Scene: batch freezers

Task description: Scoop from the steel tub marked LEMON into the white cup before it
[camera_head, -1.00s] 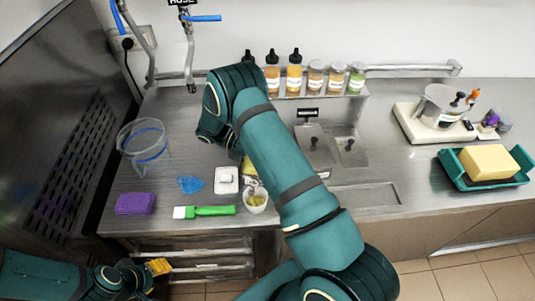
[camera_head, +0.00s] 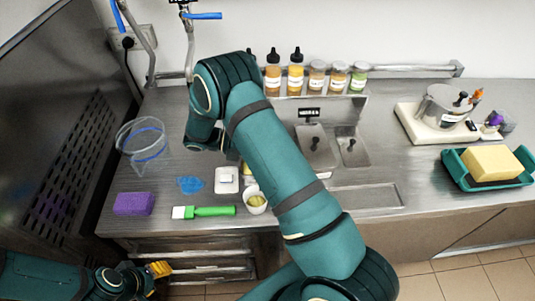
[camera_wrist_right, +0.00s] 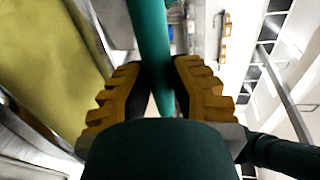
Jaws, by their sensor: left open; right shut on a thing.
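The white cup (camera_head: 256,203) stands near the counter's front edge, just left of my right forearm, with some yellow stuff inside. No LEMON label is readable. My right arm covers the middle of the counter, and a bit of yellow shows beside it, above the cup. My right gripper (camera_wrist_right: 160,70) is hidden in the head view. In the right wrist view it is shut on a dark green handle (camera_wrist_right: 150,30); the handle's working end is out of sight. A broad yellow surface (camera_wrist_right: 45,75) fills that view's left side. My left gripper (camera_head: 158,269) is open, low at the left.
A green-handled brush (camera_head: 212,211), a white device (camera_head: 227,180), a blue cloth (camera_head: 190,184), a purple sponge (camera_head: 134,204) and a clear container (camera_head: 142,146) lie or stand left of the cup. Steel lidded wells (camera_head: 316,148) sit right of my arm. Bottles (camera_head: 296,75) line the back.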

